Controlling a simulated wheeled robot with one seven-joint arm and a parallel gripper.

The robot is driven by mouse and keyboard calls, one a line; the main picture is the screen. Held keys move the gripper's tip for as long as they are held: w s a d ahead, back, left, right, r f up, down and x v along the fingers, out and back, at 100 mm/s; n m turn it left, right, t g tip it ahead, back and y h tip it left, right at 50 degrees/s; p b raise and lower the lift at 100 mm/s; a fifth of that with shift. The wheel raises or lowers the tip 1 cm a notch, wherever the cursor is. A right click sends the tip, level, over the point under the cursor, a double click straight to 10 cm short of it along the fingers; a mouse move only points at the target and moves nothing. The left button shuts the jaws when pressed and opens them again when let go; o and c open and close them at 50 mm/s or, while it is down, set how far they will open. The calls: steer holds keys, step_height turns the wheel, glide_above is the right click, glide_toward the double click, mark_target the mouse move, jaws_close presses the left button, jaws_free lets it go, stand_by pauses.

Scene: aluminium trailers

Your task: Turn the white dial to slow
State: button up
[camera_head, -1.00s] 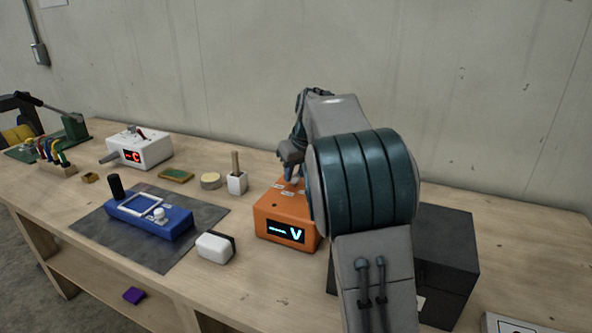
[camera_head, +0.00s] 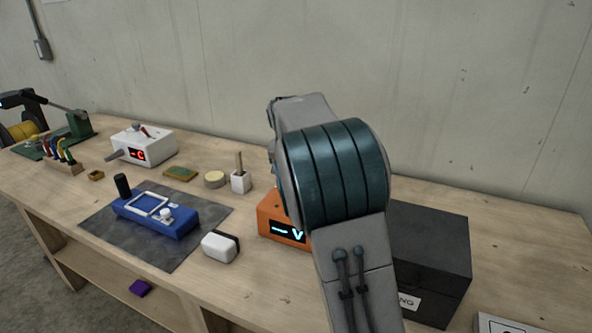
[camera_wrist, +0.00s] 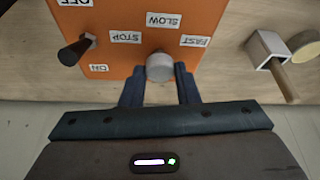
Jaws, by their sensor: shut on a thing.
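The white dial (camera_wrist: 160,67) is on the top of the orange box (camera_wrist: 120,18) in the wrist view. My gripper (camera_wrist: 160,74) is shut on it, one dark finger on each side. The labels look upside down: SLOW (camera_wrist: 163,20) is straight above the dial, STOP (camera_wrist: 126,37) is left and FAST (camera_wrist: 195,41) is right. I cannot tell where the dial points. In the head view, the orange box (camera_head: 270,215) has a lit display (camera_head: 288,231); my arm hides the dial and gripper there.
A black lever (camera_wrist: 75,51) stands beside the ON and OFF labels. A white cup with a stick (camera_head: 240,181) is left of the orange box. A black box (camera_head: 430,255) is right of my arm. A blue device (camera_head: 155,215) lies on a grey mat.

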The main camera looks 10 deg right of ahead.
steer(key=shift+a+m, duration=0.1)
steer(key=shift+m, duration=0.2)
steer(key=o, duration=0.9)
steer(key=shift+o, duration=0.2)
steer(key=v, duration=1.4)
steer(key=shift+w, duration=0.2)
steer(key=shift+a, duration=0.1)
